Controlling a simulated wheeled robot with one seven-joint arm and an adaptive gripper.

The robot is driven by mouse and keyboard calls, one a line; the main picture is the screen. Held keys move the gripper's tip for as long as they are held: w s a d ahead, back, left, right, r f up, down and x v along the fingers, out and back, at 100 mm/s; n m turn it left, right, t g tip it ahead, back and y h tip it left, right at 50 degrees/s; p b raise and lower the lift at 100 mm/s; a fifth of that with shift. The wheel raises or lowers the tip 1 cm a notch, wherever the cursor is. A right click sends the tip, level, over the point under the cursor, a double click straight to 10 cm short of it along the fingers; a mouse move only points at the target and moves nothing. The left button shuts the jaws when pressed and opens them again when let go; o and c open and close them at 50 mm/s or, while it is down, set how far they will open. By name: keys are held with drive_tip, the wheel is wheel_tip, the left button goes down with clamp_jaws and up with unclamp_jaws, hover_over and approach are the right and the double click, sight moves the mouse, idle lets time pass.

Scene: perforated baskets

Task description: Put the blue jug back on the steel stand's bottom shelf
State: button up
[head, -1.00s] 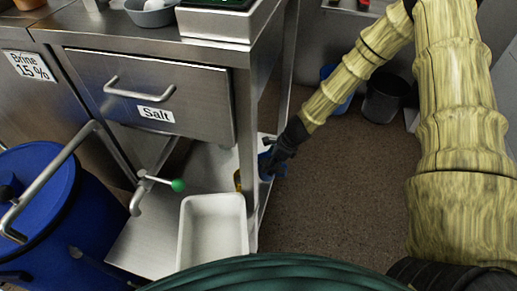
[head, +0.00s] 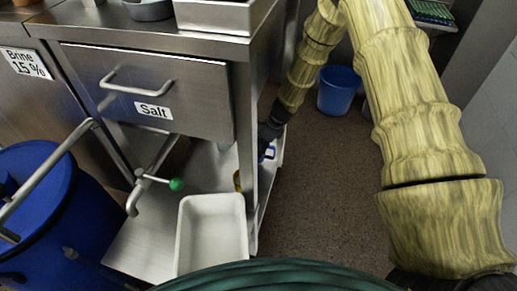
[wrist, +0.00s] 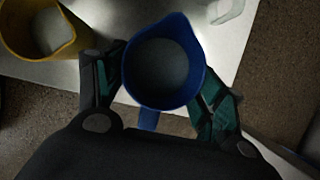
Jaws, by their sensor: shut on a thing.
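The blue jug (wrist: 185,30) is between the two fingers of my gripper (wrist: 165,75), which are shut on it. The jug looks upright, with its open mouth facing the wrist camera. In the wrist view it overlaps the edge of the steel stand's bottom shelf (wrist: 235,60); I cannot tell whether it touches the shelf. The bottom shelf (head: 150,235) extends left under the Salt drawer.
A yellow jug (wrist: 40,45) stands on the shelf left of the blue one. A pale object (wrist: 228,10) is further in. A white tray (head: 213,235) sits at the shelf's front. A stand leg (head: 247,170) is close to my gripper. A blue bin (head: 338,90) stands behind on open floor.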

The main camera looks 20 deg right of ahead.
drive_tip(key=shift+w+a, duration=0.1)
drive_tip(key=shift+w, duration=0.45)
drive_tip(key=shift+f+b, duration=1)
drive_tip(key=shift+f, duration=0.75)
drive_tip(key=shift+f, duration=0.1)
drive_tip(key=o, duration=1.4)
drive_tip(key=p+v, duration=0.4)
drive_tip(key=v, duration=0.8)
